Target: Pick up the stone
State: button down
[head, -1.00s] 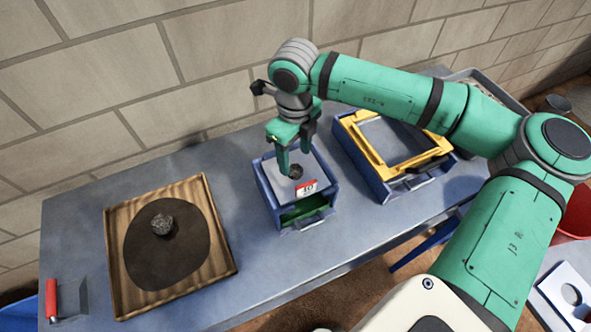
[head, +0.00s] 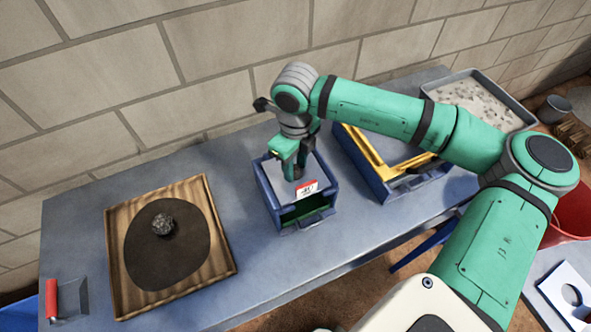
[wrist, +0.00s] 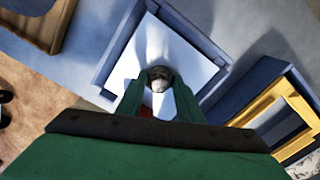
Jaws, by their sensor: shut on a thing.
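A small dark stone (wrist: 159,76) sits between the fingertips of my gripper (wrist: 159,84), above the pale flat top of a blue box. My gripper (head: 293,172) points down over this box in the head view and is shut on the stone. The fingers largely hide the stone in the head view. Whether the stone still touches the box's top I cannot tell. A second, rough grey stone (head: 162,224) lies on a dark round patch in a wooden tray (head: 112,255) at the left, apart from my gripper.
The blue box (head: 270,197) has a red-and-white tag (head: 307,188) and a green-lined front opening. A yellow-framed blue box (head: 366,160) stands close on the right. A gravel tray (head: 480,98) is behind my arm.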

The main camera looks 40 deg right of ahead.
jog(key=shift+s, duration=0.1)
jog(key=shift+d+r, duration=0.1)
jog(key=shift+r, duration=0.15)
notch_tip(320, 180, up, 2)
jog(key=shift+r, duration=0.2)
jog(key=s+a+r, duration=0.7)
jog(key=s+r, duration=0.3)
jog(key=s, duration=0.2)
jog(key=shift+a, duration=0.25)
jog(key=shift+w+d, duration=0.1)
jog(key=shift+w, duration=0.05)
